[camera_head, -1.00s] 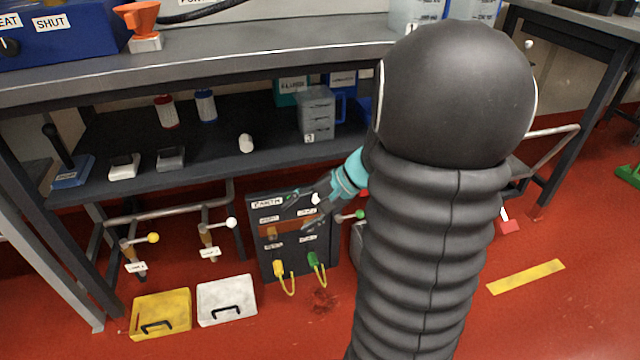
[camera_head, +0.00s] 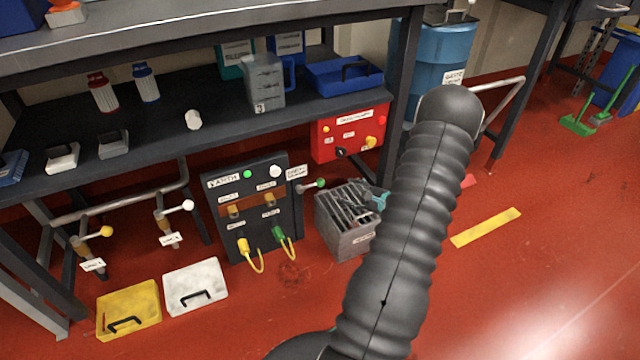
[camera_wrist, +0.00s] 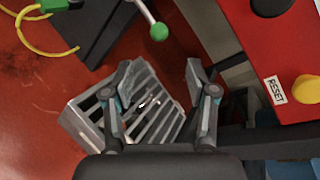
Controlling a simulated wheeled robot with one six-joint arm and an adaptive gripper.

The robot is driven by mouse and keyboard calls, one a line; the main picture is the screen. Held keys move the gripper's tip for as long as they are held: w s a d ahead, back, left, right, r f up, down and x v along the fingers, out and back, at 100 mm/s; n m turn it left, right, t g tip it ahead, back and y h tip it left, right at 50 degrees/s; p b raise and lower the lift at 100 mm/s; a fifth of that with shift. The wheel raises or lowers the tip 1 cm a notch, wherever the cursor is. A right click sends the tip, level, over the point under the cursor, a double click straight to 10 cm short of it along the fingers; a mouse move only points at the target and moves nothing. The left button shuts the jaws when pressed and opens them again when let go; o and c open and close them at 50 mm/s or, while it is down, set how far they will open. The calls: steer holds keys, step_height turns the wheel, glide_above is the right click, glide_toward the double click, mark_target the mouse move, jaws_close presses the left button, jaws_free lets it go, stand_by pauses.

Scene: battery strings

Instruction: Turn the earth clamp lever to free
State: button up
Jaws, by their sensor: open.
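The dark panel marked EARTH (camera_head: 238,212) stands on the floor under the bench. A lever with a green ball knob (camera_head: 320,183) sticks out from its right side, beside a small white label too small to read fully. In the wrist view the same green knob (camera_wrist: 158,31) shows at the top, with its pale rod running up and left. My gripper (camera_wrist: 158,75) is open and empty, its fingers apart over a grey slatted box, with the knob beyond the fingertips. In the head view my gripper (camera_head: 367,202) is small and partly hidden by my arm, right of the knob.
The grey slatted box (camera_head: 345,240) stands right of the panel. A red box (camera_head: 335,150) with a yellow knob is behind; its RESET label (camera_wrist: 276,90) shows close on the wrist view's right. Yellow (camera_head: 140,290) and white (camera_head: 200,272) cases lie at left. Open red floor lies right.

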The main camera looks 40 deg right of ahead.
mark_target(324, 184)
steer(key=x, duration=1.3)
steer(key=shift+w+a, duration=0.15)
steer(key=shift+w, duration=0.05)
jaws_close()
